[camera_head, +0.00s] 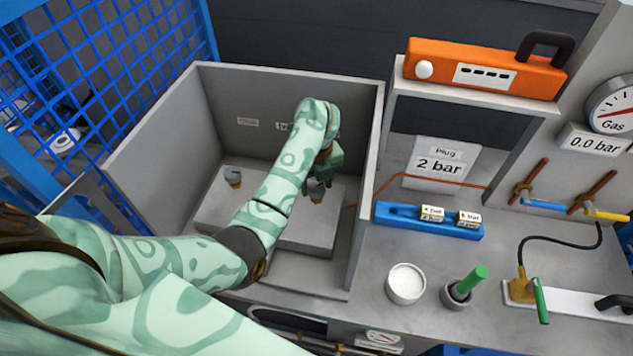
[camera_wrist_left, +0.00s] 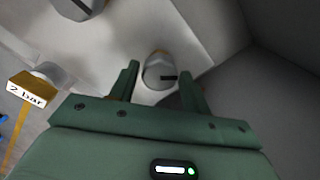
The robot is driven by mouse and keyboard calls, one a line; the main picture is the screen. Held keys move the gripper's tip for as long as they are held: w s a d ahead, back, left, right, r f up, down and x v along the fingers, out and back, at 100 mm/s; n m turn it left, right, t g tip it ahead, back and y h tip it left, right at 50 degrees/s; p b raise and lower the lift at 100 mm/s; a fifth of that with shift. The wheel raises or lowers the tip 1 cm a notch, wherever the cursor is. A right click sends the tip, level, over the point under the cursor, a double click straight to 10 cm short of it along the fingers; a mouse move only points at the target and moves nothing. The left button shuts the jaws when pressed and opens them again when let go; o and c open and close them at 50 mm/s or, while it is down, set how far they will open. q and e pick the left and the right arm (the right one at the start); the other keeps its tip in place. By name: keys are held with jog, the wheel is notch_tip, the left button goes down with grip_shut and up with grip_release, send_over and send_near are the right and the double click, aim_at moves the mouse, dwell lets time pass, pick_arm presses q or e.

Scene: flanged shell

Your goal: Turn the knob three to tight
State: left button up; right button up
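My left gripper (camera_head: 323,178) reaches down into the open grey box (camera_head: 150,135), over its right part. In the left wrist view its two green fingers (camera_wrist_left: 158,78) are apart. A grey round knob (camera_wrist_left: 158,72) with a black mark and a brass base shows between and just beyond the fingertips; I cannot tell whether they touch it. This knob also shows below the gripper in the head view (camera_head: 316,194). A second grey knob (camera_head: 233,175) with a brass base stands to the left. I cannot read which knob is number three. My right gripper is not in view.
The box walls stand close around my left arm. Right of the box are a "2 bar" plug sign (camera_head: 438,165), a blue tray (camera_head: 392,214) with labelled plugs, a white cup (camera_head: 405,283) and a green-handled tool (camera_head: 468,281). A blue mesh (camera_head: 110,70) stands at left.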

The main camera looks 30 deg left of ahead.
pick_arm(q)
jog(key=c, duration=0.5)
jog(key=shift+c, duration=0.2)
jog(key=shift+r+m, duration=0.1)
jog(key=shift+m, duration=0.3)
jog(key=m+p, duration=0.2)
jog(key=m, duration=0.1)
jog(key=m+p, duration=0.2)
jog(key=m, duration=0.4)
jog(key=shift+p, duration=0.4)
jog(key=o, duration=1)
jog(key=shift+c, duration=0.2)
